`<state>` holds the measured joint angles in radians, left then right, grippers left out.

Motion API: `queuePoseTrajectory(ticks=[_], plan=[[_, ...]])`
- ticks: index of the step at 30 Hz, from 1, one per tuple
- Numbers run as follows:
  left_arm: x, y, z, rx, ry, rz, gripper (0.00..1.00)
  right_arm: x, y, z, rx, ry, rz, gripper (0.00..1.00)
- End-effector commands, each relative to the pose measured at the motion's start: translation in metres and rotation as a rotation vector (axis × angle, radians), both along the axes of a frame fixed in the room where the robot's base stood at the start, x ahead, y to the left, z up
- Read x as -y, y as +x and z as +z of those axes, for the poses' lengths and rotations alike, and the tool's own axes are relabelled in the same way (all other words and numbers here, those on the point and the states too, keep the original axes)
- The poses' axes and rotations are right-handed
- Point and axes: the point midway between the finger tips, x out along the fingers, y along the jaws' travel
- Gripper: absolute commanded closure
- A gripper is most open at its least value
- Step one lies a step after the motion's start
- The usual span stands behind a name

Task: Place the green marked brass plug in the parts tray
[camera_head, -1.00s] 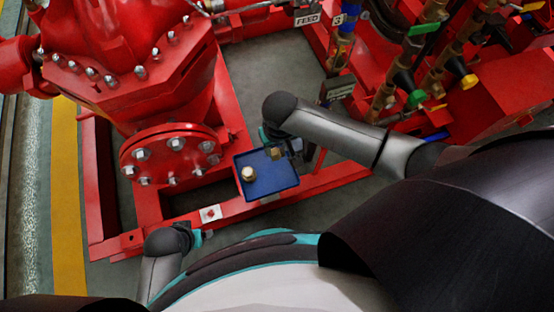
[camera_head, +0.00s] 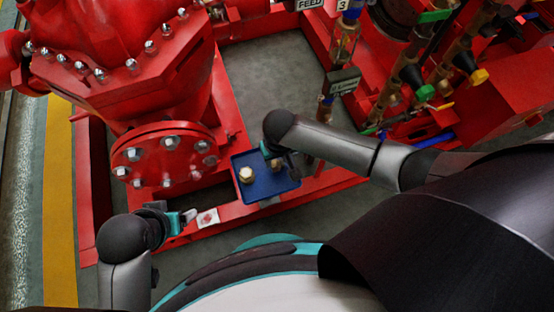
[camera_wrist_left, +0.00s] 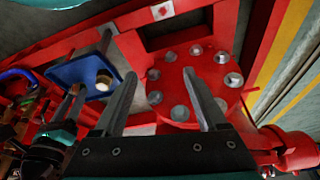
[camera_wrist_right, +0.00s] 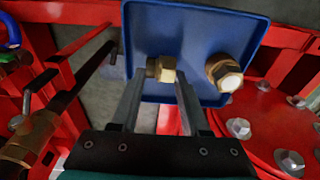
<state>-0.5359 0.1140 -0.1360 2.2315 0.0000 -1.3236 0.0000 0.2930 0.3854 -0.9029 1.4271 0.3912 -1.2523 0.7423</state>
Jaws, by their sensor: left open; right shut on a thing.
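The blue parts tray (camera_head: 265,190) lies on the red frame, below the middle of the head view. My right gripper (camera_wrist_right: 155,105) is shut on a brass plug (camera_wrist_right: 160,69) over the tray's upper right part in the head view. I cannot tell whether that plug touches the tray floor, and no green mark shows on it. A second brass plug with a white top (camera_wrist_right: 224,73) stands in the tray; it also shows in the head view (camera_head: 246,174). My left gripper (camera_head: 188,217) is open and empty, left of the tray, over the red frame.
A red bolted flange (camera_head: 168,152) is left of the tray. Brass pipes carry a green-ended fitting (camera_head: 425,92) and a yellow-ended fitting (camera_head: 479,76) at the upper right. A grey tag (camera_head: 342,82) stands above the tray. Bare grey floor (camera_head: 270,85) shows inside the frame.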

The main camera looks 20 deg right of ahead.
Motion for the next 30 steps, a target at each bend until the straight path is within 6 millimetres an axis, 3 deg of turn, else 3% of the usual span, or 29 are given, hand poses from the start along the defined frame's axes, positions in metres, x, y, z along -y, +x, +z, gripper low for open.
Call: queuePoseTrajectory(ticks=[15, 16, 24, 30], plan=[[0.0, 0.0002, 0.0065, 0.009, -0.001, 0.0, 0.26, -0.0003, 0.0005, -0.0069, 0.001, 0.001, -0.001, 1.0], [0.0, 0.0002, 0.0073, 0.01, -0.001, 0.0, 0.26, -0.0001, 0.0003, -0.0074, 0.0, 0.0, -0.001, 0.53], [0.0, 0.0, 0.0073, 0.009, -0.001, 0.001, 0.26, 0.0001, 0.0001, -0.0069, 0.0, 0.0, 0.0, 0.24], [0.0, 0.0, 0.0072, 0.009, -0.001, 0.001, 0.26, 0.0001, 0.0001, -0.0068, 0.0, 0.0, 0.0, 0.24]])
